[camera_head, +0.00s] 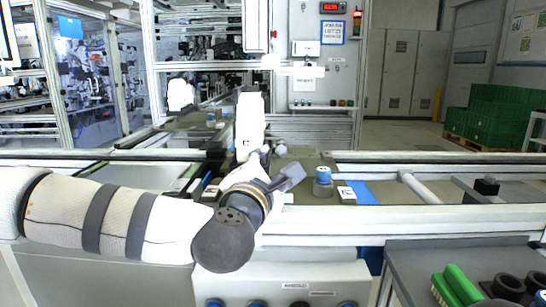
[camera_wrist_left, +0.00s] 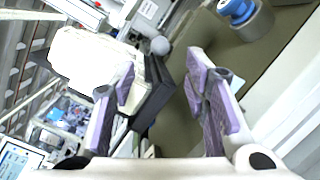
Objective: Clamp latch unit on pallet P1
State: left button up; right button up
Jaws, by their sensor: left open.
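My left gripper (camera_head: 277,168) is over the line, and its open fingers (camera_wrist_left: 163,78) show in the left wrist view with nothing held between them. A tall white block (camera_head: 250,120) stands just beyond it; the wrist view shows this block (camera_wrist_left: 88,65) with a dark part along its side, close to the left finger. A round grey knob (camera_head: 281,149) is beside the block and lies beyond the fingertips in the wrist view (camera_wrist_left: 160,46). An olive plate (camera_head: 308,160) lies under this area. I cannot tell for certain which part is the latch unit. My right gripper is not in view.
A grey cylinder with a blue top (camera_head: 323,183) stands right of my gripper. A blue strip (camera_head: 362,192) and a white roller (camera_head: 415,186) lie farther right. A pale rail (camera_head: 430,217) runs along the front.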

aim_at(281, 153)
pick_arm(q)
jog(key=w, duration=0.3)
jog(key=w+d, duration=0.1)
jog(key=w, duration=0.2)
jog(key=w+d, duration=0.1)
jog(key=w, duration=0.2)
jog(key=shift+w, duration=0.15)
jog(key=shift+r, duration=0.1)
grip_shut()
